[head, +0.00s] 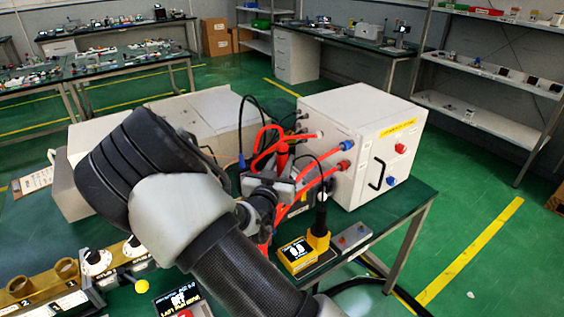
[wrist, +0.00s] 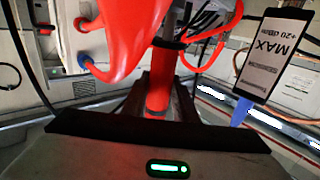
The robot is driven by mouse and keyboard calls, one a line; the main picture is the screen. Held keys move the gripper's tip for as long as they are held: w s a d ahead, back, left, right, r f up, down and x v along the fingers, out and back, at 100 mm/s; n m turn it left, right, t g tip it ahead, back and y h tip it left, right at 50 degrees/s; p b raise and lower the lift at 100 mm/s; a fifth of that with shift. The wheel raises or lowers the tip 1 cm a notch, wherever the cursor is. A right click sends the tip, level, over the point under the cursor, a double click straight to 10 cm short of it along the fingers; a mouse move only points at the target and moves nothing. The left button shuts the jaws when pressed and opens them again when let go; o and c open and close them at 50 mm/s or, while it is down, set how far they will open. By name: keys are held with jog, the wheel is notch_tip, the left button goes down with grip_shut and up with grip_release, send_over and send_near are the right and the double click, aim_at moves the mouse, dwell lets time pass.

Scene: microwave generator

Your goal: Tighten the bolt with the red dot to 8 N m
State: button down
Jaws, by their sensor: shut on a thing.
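My gripper (wrist: 160,98) is shut on a red upright cylindrical handle (wrist: 159,80) in the wrist view. In the head view the gripper (head: 280,185) is beside the white box (head: 345,135), partly hidden by my arm, and the handle's red upper part (head: 283,158) shows above it. Thick red cables cross close in front of the handle, so its ends are hidden. I cannot make out a bolt with a red dot in either view. A yellow unit with a lit display (head: 298,255) stands on the green table; its digits are too small to read surely.
Red cables (head: 318,180) run from the white box's ports. A black upright piece (head: 321,212) stands at the yellow unit. A grey box with buttons (head: 350,238) is to its right. A "MAX +20 dBm" tag (wrist: 272,52) hangs close on the right in the wrist view.

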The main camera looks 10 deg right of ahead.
aim_at(283, 145)
jog(key=shift+r+p, duration=2.45)
jog(key=shift+r, duration=1.9)
jog(key=shift+w+d, duration=0.1)
